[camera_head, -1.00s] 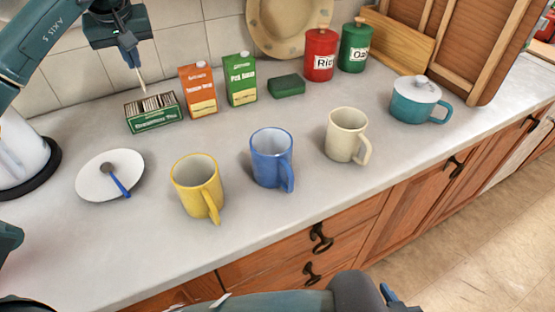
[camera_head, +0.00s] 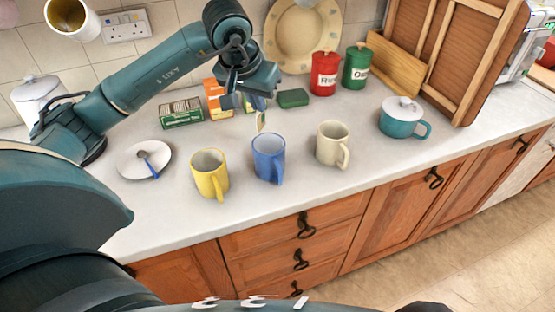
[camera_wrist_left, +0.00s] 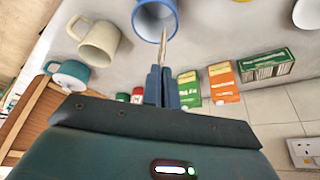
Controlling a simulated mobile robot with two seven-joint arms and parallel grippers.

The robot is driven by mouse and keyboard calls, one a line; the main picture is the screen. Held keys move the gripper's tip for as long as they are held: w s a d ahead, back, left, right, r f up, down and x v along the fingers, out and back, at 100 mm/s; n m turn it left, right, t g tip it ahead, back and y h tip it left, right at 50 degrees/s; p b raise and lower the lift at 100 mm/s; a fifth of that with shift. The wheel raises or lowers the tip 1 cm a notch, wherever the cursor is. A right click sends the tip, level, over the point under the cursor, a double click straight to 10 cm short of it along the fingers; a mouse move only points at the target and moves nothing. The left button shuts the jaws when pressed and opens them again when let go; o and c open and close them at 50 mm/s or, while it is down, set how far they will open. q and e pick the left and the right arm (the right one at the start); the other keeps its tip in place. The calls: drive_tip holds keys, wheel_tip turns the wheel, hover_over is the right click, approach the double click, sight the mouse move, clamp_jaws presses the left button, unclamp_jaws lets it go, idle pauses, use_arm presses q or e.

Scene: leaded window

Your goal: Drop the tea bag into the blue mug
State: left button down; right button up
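The blue mug (camera_head: 268,160) stands upright on the counter, between the yellow mug (camera_head: 209,176) and the cream mug (camera_head: 332,146). My left gripper (camera_head: 246,98) is above and behind the blue mug's rim. It is shut on a thin, pale tea bag (camera_head: 261,121), which hangs below the fingertips just above the rim in the head view. In the left wrist view, the shut fingers (camera_wrist_left: 160,88) point at the blue mug (camera_wrist_left: 153,20), and the tea bag (camera_wrist_left: 163,47) lies between them and its opening. The tea bag looks outside the mug. My right gripper is not in view.
A green tea box (camera_head: 181,113) and an orange carton (camera_head: 218,100) stand at the back left; a green carton is partly hidden by my gripper. A saucer with a spoon (camera_head: 143,162) is at left. A teal pot (camera_head: 403,119) is at right. The counter front is clear.

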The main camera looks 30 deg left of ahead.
sight(258, 123)
use_arm(q)
wheel_tip(258, 123, down, 4)
drive_tip(key=b, duration=0.2)
drive_tip(key=shift+f+b, duration=0.2)
drive_tip(key=shift+b, duration=0.1)
drive_tip(key=shift+f, duration=0.35)
drive_tip(key=shift+f+b, duration=0.4)
drive_tip(key=shift+b, duration=0.05)
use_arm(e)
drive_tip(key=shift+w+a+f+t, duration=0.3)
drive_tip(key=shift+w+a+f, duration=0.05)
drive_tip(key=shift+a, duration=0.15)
use_arm(q)
drive_tip(key=c, duration=2.1)
unclamp_jaws()
drive_tip(key=shift+c, duration=0.2)
drive_tip(key=o, duration=0.5)
drive_tip(key=shift+o, duration=0.2)
